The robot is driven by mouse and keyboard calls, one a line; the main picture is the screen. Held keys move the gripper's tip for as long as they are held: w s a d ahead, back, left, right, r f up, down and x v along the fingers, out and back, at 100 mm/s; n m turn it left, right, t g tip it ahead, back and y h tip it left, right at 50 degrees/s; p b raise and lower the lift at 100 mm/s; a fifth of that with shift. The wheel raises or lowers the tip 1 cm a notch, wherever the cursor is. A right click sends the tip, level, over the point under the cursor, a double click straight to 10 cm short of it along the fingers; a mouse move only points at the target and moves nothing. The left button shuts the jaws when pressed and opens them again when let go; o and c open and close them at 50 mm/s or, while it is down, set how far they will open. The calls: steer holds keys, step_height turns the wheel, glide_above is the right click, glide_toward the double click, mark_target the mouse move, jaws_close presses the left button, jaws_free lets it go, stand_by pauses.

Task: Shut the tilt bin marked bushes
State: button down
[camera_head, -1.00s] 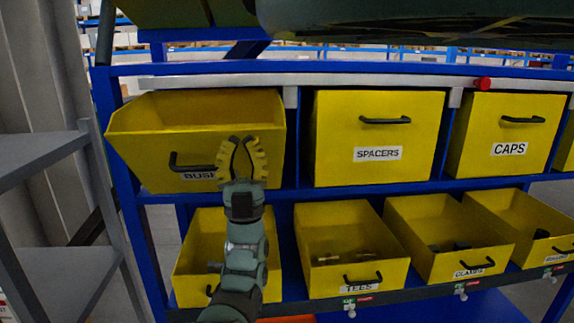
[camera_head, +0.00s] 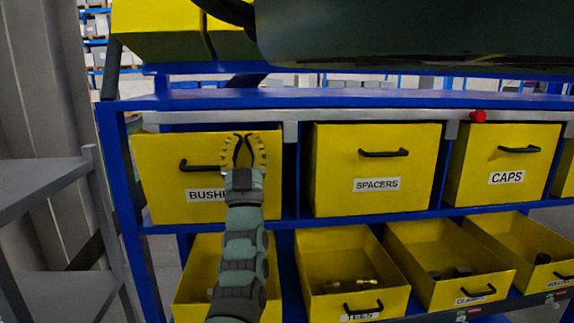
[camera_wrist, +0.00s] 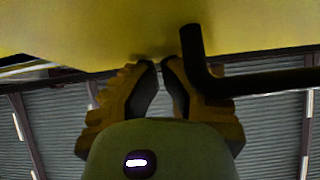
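The yellow tilt bin marked bushes (camera_head: 160,165) is at the left of the upper row in the head view. Its front is nearly upright, with a narrow dark strip above its top edge, and its top left corner overlaps the blue post. My gripper (camera_head: 245,139) is in front of the right part of its face, covering the end of the label and handle. In the wrist view my gripper (camera_wrist: 158,62) has its fingertips together at the yellow face (camera_wrist: 100,30), beside the black handle (camera_wrist: 250,82). It holds nothing. Whether the tips press on the face is hard to tell.
The spacers bin (camera_head: 335,160) and caps bin (camera_head: 480,160) stand shut to the right. Open bins, including the clamps bin (camera_head: 445,285), line the lower row. A grey shelf unit (camera_head: 45,180) stands close on the left. A rail (camera_head: 350,115) runs above the bins.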

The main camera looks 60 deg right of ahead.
mark_target(244, 144)
steer(key=shift+w+d+r+g+y, duration=0.2)
steer(key=shift+w+d+g+y, duration=0.2)
steer(key=shift+w+d, duration=0.25)
steer(key=shift+w+d+r+g+y, duration=0.15)
steer(key=shift+w+d+g+y, duration=0.15)
steer(key=shift+w+d+y, duration=0.35)
steer(key=shift+d, duration=0.1)
